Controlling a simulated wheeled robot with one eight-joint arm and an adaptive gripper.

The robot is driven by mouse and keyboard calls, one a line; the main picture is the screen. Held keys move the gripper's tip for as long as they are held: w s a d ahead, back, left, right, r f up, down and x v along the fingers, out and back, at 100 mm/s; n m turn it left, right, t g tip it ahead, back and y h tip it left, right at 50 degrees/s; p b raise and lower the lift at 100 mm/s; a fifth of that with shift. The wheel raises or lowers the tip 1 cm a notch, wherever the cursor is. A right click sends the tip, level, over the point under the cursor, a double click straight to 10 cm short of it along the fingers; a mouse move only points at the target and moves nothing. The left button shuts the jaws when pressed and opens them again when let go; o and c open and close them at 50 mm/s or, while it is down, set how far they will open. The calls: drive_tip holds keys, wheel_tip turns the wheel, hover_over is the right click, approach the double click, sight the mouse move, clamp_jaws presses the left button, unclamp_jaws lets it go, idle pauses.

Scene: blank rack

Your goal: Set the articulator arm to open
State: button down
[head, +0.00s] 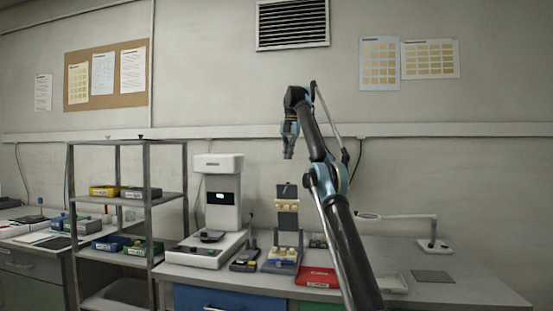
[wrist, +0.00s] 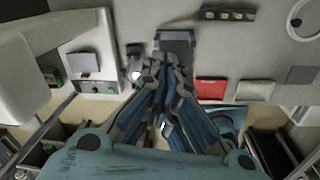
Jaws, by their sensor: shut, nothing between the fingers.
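The articulator (head: 287,221) stands on the bench below my gripper. Its upper part is a dark plate with a pale cream piece, raised upright at the back above a lower base with more cream pieces. In the wrist view the articulator's grey top (wrist: 175,40) shows just beyond my fingertips, and the rest is hidden behind the fingers. My gripper (head: 288,156) points down in the air above the articulator, apart from it. In the wrist view my gripper (wrist: 165,62) has its fingers together, with nothing held.
A white machine (head: 218,195) stands left of the articulator, with a small dark device (head: 245,260) between them. A red tray (head: 316,277) lies to the right. A magnifier lamp (head: 395,217) and dark mat (head: 433,276) are farther right. A metal rack (head: 148,215) stands at left.

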drive_tip(key=n+t+h, duration=0.2)
drive_tip(key=t, duration=0.2)
hover_over(280, 185)
drive_tip(key=s+a, duration=0.2)
drive_tip(key=s, duration=0.3)
drive_tip(key=s+d+f+n+t, duration=0.1)
drive_tip(key=s+f, duration=0.4)
drive_tip(key=s, duration=0.2)
drive_tip(key=w+f, duration=0.5)
drive_tip(key=w+d+f, duration=0.1)
drive_tip(key=w+f, duration=0.1)
drive_tip(key=f, duration=0.1)
drive_tip(key=shift+w+f, duration=0.1)
drive_tip(key=shift+w, duration=0.05)
drive_tip(key=shift+w+d, duration=0.1)
drive_tip(key=shift+w, duration=0.5)
drive_tip(key=shift+r, duration=0.2)
